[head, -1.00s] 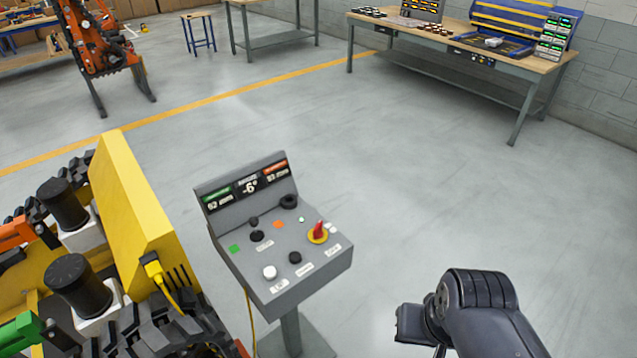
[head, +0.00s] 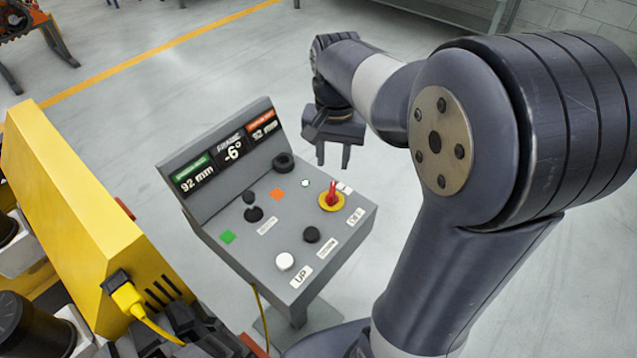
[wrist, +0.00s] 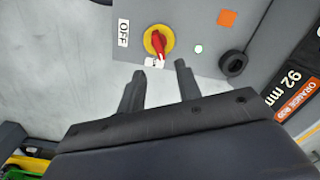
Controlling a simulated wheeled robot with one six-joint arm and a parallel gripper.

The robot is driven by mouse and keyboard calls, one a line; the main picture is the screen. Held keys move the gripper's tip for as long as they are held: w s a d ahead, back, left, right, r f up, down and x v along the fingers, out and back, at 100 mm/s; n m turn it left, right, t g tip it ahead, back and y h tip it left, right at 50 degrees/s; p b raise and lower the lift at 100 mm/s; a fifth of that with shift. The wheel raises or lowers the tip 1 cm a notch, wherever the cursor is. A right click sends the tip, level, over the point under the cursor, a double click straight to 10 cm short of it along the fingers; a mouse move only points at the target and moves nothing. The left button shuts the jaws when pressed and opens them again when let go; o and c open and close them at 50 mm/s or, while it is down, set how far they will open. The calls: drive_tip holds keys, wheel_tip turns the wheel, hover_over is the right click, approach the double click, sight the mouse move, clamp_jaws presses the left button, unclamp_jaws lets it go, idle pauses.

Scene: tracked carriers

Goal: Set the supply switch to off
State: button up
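The supply switch is a red handle on a yellow round base (head: 331,200) on the right side of the grey control panel (head: 228,255). In the wrist view the red handle (wrist: 158,44) lies just beyond my fingertips, with an OFF label (wrist: 123,33) to its left and a second, partly hidden label below it. The handle stands roughly in line with that lower label, not turned to OFF. My gripper (head: 333,158) hangs above and behind the panel's right edge. In the wrist view its two fingers (wrist: 159,70) are apart with nothing between them.
The panel also carries a white UP button (head: 285,261), a black DOWN button (head: 311,234), a black knob (head: 283,162) and a raised display (head: 215,155). A yellow carrier housing (head: 75,200) with a plugged cable stands close on the left. Floor behind the panel is clear.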

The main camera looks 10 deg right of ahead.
sight(332, 189)
wheel_tip(332, 189, down, 10)
drive_tip(key=shift+s+f, duration=0.1)
drive_tip(key=shift+c, duration=0.2)
clamp_jaws()
idle(0.4)
